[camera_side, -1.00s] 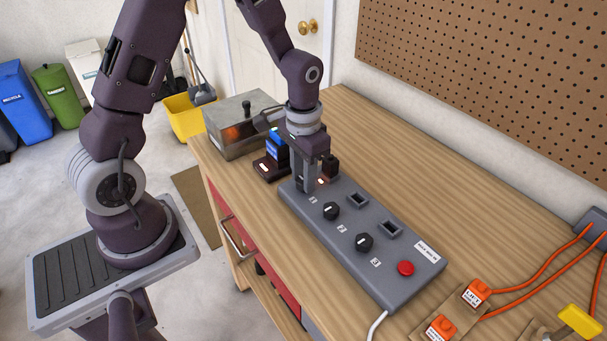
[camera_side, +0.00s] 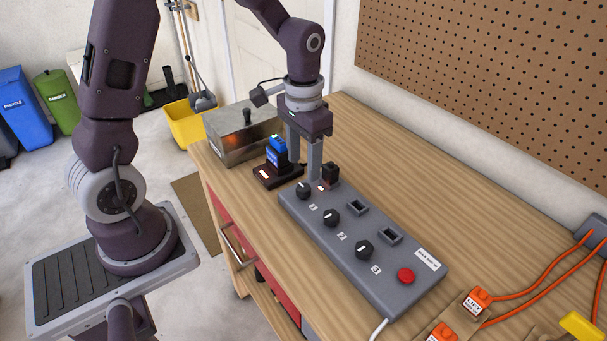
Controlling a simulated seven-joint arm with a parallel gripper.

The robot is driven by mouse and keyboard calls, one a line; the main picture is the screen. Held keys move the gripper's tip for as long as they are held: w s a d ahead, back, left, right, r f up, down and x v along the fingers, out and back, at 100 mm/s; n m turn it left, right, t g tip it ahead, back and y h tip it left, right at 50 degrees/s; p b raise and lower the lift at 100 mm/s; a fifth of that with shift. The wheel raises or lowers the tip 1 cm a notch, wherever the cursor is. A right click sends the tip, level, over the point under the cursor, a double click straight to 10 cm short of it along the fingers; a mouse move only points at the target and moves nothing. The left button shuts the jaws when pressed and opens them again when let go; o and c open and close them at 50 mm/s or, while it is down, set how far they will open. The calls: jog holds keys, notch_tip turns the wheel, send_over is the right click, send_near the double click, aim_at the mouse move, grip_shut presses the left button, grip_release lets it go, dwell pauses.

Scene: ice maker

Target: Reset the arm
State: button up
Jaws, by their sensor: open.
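My gripper (camera_side: 303,160) is open, with its two fingers pointing down and spread apart. It hangs above the far end of a grey control box (camera_side: 405,291), behind the first black knob (camera_side: 303,190). I see nothing between the fingers. Two more knobs run along the box, the second knob (camera_side: 331,217) and the third knob (camera_side: 364,249). A red button (camera_side: 405,275) is at the near end. A black plug (camera_side: 331,172) stands in the far socket, close to the right finger, beside a small lit lamp.
A small blue device on a dark base (camera_side: 268,178) stands just left of the gripper. A metal box (camera_side: 232,150) with a black knob on its lid is behind it. Orange plugs (camera_side: 474,302) with cords lie at the lower right.

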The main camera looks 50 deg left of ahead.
jog(key=shift+r, duration=0.35)
